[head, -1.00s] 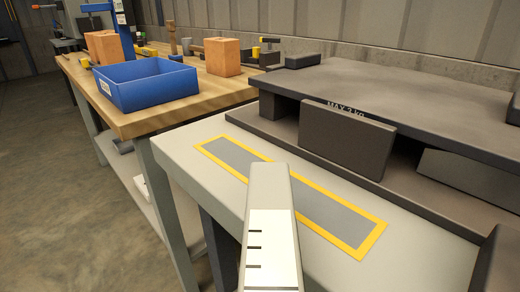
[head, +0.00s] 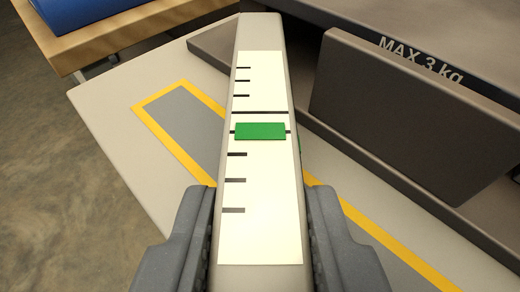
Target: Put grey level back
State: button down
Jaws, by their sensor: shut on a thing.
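The grey level (head: 263,40) is a long grey bar with a cream scale face, black marks and a green block near its middle. In the head view it points away from me, held between the two dark fingers of my gripper (head: 264,235), which is shut on its near part. Below it on the pale table lies a grey strip with a yellow border (head: 160,106). The level crosses over this outlined area and hides part of it. I cannot tell how high the level is above the table.
A dark grey shelf structure marked "MAX 3 kg" (head: 415,125) stands close on the right. A blue bin (head: 85,12) sits on a wooden bench (head: 150,32) at the top left. The pale table top (head: 110,125) is clear left of the outline.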

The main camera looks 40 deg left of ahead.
jog(key=shift+w+a+f, duration=0.1)
jog(key=shift+w+a, duration=0.35)
jog(key=shift+a, duration=0.05)
jog(key=shift+d+f, duration=0.1)
jog(key=shift+f, duration=0.05)
jog(key=shift+f, duration=0.55)
jog(key=c, duration=1.2)
grip_release()
jog(key=shift+s, duration=0.1)
jog(key=shift+o, duration=0.2)
jog(key=shift+r, duration=0.5)
jog(key=p+v, duration=0.1)
jog(key=v, duration=1.1)
jog(key=shift+d+r, duration=0.1)
